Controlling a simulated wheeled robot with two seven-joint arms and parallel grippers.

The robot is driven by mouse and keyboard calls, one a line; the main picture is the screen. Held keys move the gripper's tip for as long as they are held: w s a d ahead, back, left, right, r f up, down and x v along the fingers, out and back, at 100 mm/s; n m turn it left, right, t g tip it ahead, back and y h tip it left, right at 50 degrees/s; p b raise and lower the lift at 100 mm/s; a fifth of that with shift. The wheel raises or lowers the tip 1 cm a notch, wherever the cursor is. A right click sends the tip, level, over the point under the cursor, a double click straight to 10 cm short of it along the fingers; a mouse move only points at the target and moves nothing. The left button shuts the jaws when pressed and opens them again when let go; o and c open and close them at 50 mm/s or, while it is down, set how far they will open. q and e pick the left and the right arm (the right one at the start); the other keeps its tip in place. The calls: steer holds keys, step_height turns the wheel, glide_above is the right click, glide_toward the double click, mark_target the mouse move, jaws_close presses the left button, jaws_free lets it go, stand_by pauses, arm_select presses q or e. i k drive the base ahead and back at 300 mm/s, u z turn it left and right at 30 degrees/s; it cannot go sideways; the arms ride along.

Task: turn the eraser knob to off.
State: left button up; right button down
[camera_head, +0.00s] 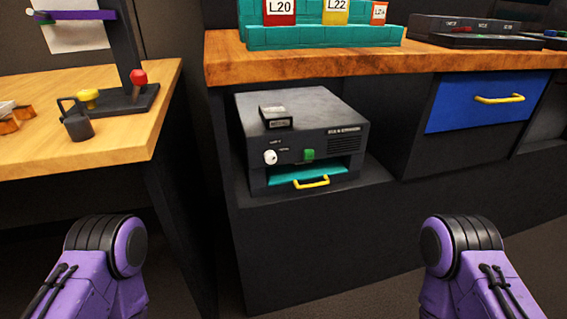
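A dark grey box-shaped device (318,112), which looks like the eraser, sits in an open bay under the wooden counter. A round white knob (270,157) is on the left of its front face, with small labels near it that are too small to read. A green button or switch (309,155) is to the right of the knob. A teal drawer front with a yellow handle (312,182) is below. My two purple arms show at the bottom left and bottom right, well apart from the device. Neither gripper shows.
A blue drawer (487,101) with a yellow handle is to the right. A wooden table (130,135) with a stand and small items is at the left. The space before the device looks clear.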

mark_target(271, 157)
steer(key=u, duration=1.05)
steer(key=k, duration=1)
steer(key=z, duration=1.1)
steer(key=i, duration=0.5)
